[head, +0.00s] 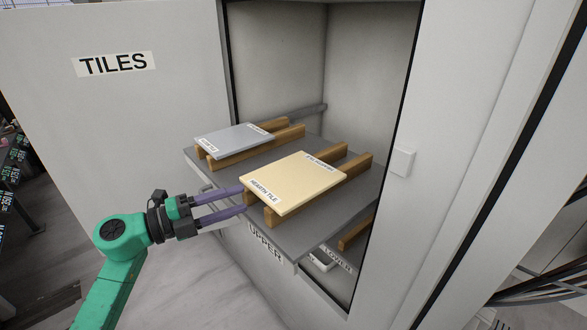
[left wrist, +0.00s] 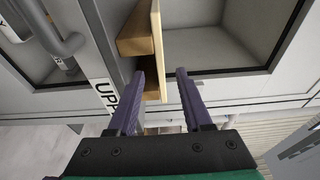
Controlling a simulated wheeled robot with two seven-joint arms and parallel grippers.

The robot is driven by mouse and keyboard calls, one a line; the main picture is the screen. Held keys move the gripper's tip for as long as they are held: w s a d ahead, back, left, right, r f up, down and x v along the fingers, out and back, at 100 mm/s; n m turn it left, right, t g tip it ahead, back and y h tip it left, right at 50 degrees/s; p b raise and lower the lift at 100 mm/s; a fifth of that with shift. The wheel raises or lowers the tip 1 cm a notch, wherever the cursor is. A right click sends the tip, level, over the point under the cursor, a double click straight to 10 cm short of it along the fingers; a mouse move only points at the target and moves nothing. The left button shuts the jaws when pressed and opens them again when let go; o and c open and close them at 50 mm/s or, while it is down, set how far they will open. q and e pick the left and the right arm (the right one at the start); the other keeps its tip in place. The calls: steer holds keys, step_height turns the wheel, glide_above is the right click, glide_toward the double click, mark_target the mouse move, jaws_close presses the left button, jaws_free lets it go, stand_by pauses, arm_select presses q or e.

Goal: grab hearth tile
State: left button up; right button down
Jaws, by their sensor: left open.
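The hearth tile (head: 297,180) is a cream slab labelled HEARTH TILE. It lies flat on two wooden rails (head: 360,166) on the upper grey shelf. My left gripper (head: 242,199) is open and empty, its two purple fingers pointing at the tile's front left edge. In the left wrist view the tile (left wrist: 156,40) shows edge-on, lined up with the gap between the fingers (left wrist: 161,73). I cannot tell whether the fingertips overlap its edge. My right gripper is not in view.
A grey tile (head: 234,139) lies on its own rails to the left on the same shelf (head: 325,227), which is labelled UPPER. A lower shelf labelled LOWER shows beneath. The cabinet door (head: 120,110), marked TILES, stands open at left; a white cabinet wall is at right.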

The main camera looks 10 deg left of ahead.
mark_target(256, 194)
arm_select(q)
steer(key=shift+w+d+r+p, duration=0.15)
steer(key=shift+w+d+p, duration=0.35)
steer(key=shift+w+d, duration=0.3)
steer(key=p+x, duration=0.2)
steer(key=x, duration=0.2)
steer(key=shift+d+r+p, duration=0.1)
steer(key=shift+d+p, duration=0.25)
steer(key=shift+d, duration=0.1)
steer(key=shift+w+d, duration=0.15)
steer(key=shift+w, duration=0.05)
steer(key=shift+f, duration=0.3)
steer(key=shift+c, duration=0.6)
jaws_close()
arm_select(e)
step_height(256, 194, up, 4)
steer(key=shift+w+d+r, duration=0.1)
